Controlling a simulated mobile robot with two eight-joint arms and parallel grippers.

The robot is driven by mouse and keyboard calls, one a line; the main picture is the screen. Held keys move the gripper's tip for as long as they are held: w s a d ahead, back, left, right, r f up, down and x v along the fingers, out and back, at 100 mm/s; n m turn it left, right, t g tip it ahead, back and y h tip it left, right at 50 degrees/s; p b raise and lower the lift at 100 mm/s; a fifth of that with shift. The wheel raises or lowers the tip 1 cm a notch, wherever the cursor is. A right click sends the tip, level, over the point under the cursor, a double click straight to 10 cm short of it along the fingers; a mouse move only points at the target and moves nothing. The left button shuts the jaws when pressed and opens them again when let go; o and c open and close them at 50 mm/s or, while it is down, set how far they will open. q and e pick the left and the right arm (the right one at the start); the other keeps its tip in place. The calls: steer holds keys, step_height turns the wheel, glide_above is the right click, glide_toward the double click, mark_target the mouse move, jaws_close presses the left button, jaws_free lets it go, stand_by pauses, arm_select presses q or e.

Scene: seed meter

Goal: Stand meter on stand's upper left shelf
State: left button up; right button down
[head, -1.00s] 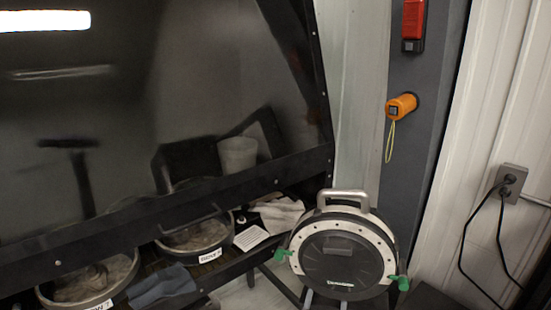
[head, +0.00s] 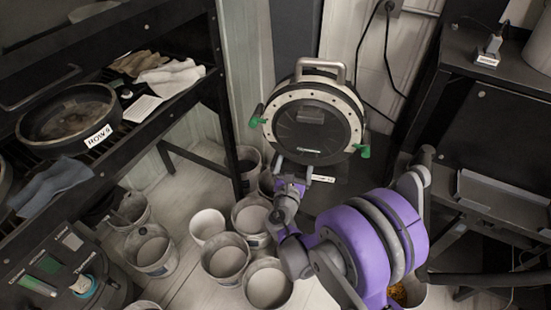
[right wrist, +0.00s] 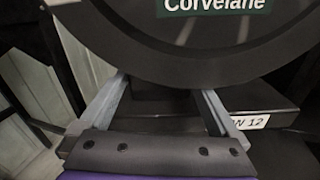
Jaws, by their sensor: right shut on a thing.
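The meter (head: 312,118) is a round black device with a cream rim, a grey top handle and green knobs on both sides. It is upright in the middle of the head view. My right gripper (head: 294,168) is shut on its lower edge from below. In the right wrist view the meter's dark lower face (right wrist: 215,45) fills the top, between and beyond my two fingers (right wrist: 165,95). A black stand (head: 455,75) is at the right of the head view, partly cut off; its shelves are only partly seen. My left gripper is not in view.
A dark surface with a white number label (head: 323,179) lies beneath the meter; contact is unclear. Several buckets (head: 226,258) stand on the floor. A black rack with a round pan (head: 68,115) is at left. A white plug (head: 487,60) and black cord are on the stand.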

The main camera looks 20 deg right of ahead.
arm_select(q)
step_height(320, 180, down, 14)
steer(key=b, duration=1)
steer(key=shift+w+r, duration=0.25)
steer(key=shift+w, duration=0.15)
arm_select(e)
steer(key=shift+s+d+f+m+g+h, duration=0.5)
steer(key=shift+d+f, duration=0.8)
steer(key=shift+f, duration=1.1)
steer(key=shift+s+d+f+m+g+h, duration=0.45)
steer(key=shift+d+f, duration=0.85)
steer(key=shift+f, duration=1.05)
steer(key=shift+s+d+f+m+g+h, duration=0.5)
steer(key=shift+d+f, duration=0.8)
steer(key=shift+f, duration=1.1)
arm_select(q)
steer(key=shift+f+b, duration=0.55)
steer(key=shift+b, duration=0.15)
arm_select(e)
steer(key=shift+w+f, duration=0.15)
steer(key=shift+f, duration=0.45)
jaws_free()
steer(key=shift+m, duration=0.25)
